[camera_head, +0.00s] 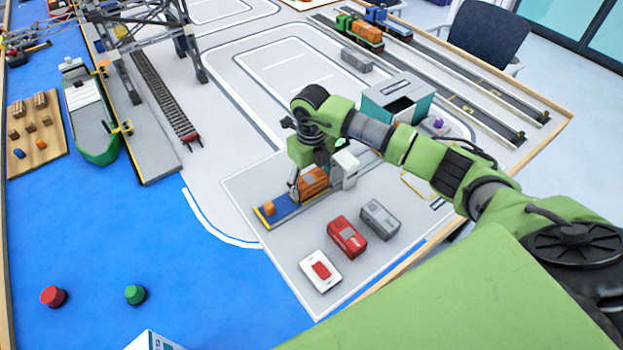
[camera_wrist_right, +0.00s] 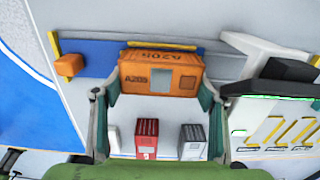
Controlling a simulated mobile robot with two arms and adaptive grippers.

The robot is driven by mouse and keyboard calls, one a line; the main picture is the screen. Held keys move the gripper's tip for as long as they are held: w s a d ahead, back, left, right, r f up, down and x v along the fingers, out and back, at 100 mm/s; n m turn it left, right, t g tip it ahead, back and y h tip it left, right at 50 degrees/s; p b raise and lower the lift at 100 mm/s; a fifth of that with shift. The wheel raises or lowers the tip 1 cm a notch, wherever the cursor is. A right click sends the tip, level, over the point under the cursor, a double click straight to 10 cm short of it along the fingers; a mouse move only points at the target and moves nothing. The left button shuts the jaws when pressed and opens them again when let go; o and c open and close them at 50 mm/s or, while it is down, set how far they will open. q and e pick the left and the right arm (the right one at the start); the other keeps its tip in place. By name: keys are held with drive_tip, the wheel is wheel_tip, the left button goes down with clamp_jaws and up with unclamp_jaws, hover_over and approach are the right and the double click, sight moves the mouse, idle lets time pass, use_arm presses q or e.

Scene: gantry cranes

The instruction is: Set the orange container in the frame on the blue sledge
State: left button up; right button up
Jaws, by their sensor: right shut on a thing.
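The orange container (camera_head: 312,184) is marked A205 in the wrist view (camera_wrist_right: 160,72). My right gripper (camera_head: 308,188) is shut on it, with one finger at each end in the wrist view (camera_wrist_right: 157,100). The blue sledge (camera_head: 287,211) lies on the grey board and also shows in the wrist view (camera_wrist_right: 100,50). The container is at the sledge, right of a small orange block (camera_head: 269,208). A yellow bar of the frame (camera_wrist_right: 162,46) shows along the container's far side. Whether the container rests in the frame or hangs just above is unclear. My left gripper is out of view.
A white and dark block (camera_head: 345,165) stands close right of the container. A red container (camera_head: 347,237), a grey container (camera_head: 380,219) and a white box with a red button (camera_head: 320,271) stand in front. A teal open-topped building (camera_head: 397,98) stands behind my right arm.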

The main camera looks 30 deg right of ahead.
sight(311, 181)
drive_tip(key=shift+f+b, duration=0.2)
drive_tip(key=shift+b, duration=0.1)
drive_tip(key=o, duration=0.9)
drive_tip(key=shift+r, duration=0.1)
drive_tip(key=shift+r, duration=0.25)
drive_tip(key=shift+r+b, duration=1)
drive_tip(key=shift+r, duration=4.85)
